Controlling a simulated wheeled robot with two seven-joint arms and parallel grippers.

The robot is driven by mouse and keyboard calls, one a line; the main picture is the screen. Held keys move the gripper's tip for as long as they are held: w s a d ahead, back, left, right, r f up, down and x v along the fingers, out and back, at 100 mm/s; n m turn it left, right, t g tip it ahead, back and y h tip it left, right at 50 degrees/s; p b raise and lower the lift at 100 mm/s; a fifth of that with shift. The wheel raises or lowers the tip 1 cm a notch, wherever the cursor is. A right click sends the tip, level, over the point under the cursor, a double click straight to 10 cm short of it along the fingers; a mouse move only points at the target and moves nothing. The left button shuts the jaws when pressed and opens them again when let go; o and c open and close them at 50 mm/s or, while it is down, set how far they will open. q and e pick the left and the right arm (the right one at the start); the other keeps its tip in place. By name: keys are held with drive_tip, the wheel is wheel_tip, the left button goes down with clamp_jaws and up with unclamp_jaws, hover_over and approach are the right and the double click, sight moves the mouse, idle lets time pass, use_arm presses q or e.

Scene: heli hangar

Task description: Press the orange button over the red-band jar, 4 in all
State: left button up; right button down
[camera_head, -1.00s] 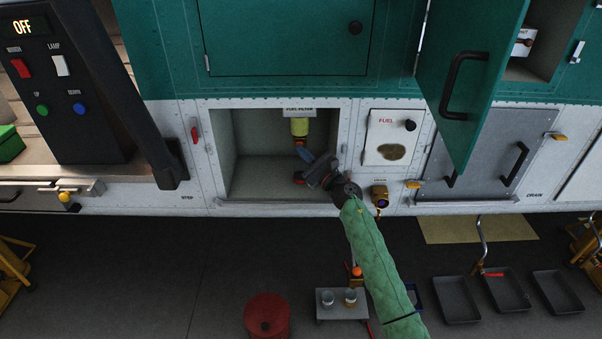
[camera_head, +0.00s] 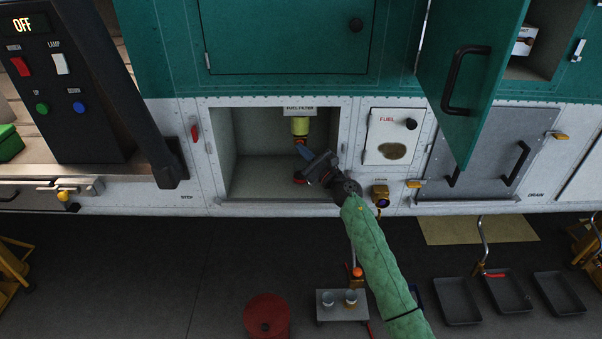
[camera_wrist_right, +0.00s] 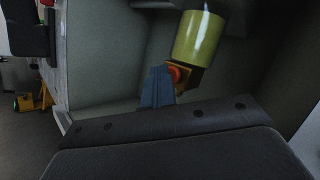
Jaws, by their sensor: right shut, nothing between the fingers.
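A yellow-green fuel filter (camera_head: 300,126) hangs in the open bay under the "FUEL FILTER" label. An orange button (camera_wrist_right: 176,72) sits on a bracket at its lower end. My right gripper (camera_head: 302,149) is inside the bay, shut and empty, its blue-grey tip just below the filter. In the right wrist view the fingertips (camera_wrist_right: 157,76) overlap the left edge of the button; I cannot tell whether they touch it. A dark red shape (camera_head: 299,178) shows beside the gripper's body; I cannot tell what it is. I cannot make out a red band on any jar. My left gripper is out of view.
The bay's side walls and lower sill (camera_head: 270,203) surround my right gripper. Two jars (camera_head: 327,299) stand on a small stand (camera_head: 340,313) below. A red can (camera_head: 267,317) is to its left, and several black trays (camera_head: 457,300) are to its right. A green door (camera_head: 470,75) hangs open.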

drive_tip(key=shift+d, duration=0.2)
drive_tip(key=shift+s+r, duration=0.1)
drive_tip(key=shift+s, duration=0.05)
drive_tip(key=s+p, duration=0.1)
drive_tip(key=s, duration=0.5)
idle(0.5)
idle(2.1)
